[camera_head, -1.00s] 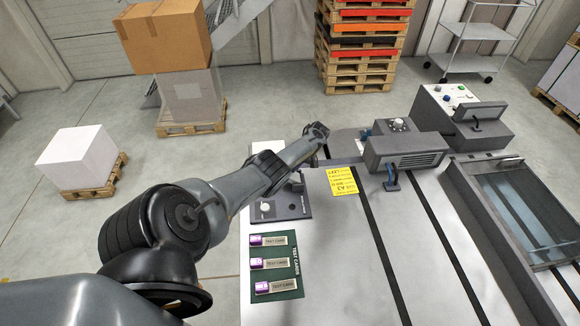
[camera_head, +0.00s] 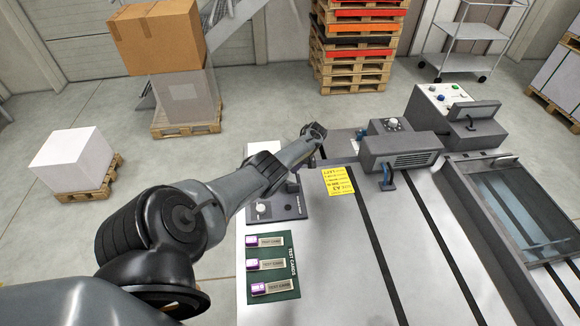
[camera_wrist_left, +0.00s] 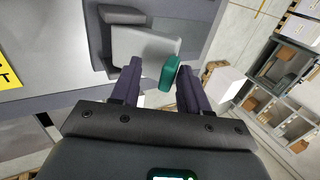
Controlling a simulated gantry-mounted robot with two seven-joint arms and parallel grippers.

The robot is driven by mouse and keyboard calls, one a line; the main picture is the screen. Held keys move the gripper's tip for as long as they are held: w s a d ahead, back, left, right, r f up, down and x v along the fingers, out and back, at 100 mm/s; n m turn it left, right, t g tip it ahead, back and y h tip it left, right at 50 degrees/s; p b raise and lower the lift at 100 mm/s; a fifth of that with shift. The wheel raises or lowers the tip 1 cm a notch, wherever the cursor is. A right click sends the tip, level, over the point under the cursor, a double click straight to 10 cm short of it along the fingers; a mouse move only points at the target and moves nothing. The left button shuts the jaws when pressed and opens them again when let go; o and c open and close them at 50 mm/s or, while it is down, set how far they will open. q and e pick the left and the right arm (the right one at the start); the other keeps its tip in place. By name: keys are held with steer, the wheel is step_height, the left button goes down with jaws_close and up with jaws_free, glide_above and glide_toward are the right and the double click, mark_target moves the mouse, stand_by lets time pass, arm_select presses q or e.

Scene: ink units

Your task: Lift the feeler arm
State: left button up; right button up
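In the left wrist view, a pale grey plate (camera_wrist_left: 145,48) ends at a teal tab (camera_wrist_left: 170,72); this looks like the feeler arm with its tip. My left gripper (camera_wrist_left: 158,80) is open, with its dark fingers spread. The teal tab lies just beyond the fingertips, closer to the right-hand finger; I cannot tell whether they touch. In the head view my left arm reaches to the far end of the white table, and its wrist (camera_head: 313,131) hides the gripper and the feeler there. My right gripper is not in view.
A grey machine head (camera_head: 400,147) stands right of my wrist, with a yellow label (camera_head: 338,181) near it. A knobbed panel (camera_head: 275,207) and green test-card mat (camera_head: 272,291) lie along the table's left side. A long trough (camera_head: 505,215) is at right.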

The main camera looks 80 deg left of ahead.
arm_select(q)
steer(key=shift+w+d+r, duration=0.15)
steer(key=shift+w+r, duration=0.7)
steer(key=shift+w, duration=0.15)
steer(key=w+r+b, duration=0.4)
steer(key=w+r, duration=0.2)
steer(key=w, duration=0.1)
steer(key=shift+d+r, duration=0.25)
steer(key=shift+r, duration=0.15)
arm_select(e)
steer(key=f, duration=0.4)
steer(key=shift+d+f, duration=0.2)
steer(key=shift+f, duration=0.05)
arm_select(q)
steer(key=shift+r, duration=0.1)
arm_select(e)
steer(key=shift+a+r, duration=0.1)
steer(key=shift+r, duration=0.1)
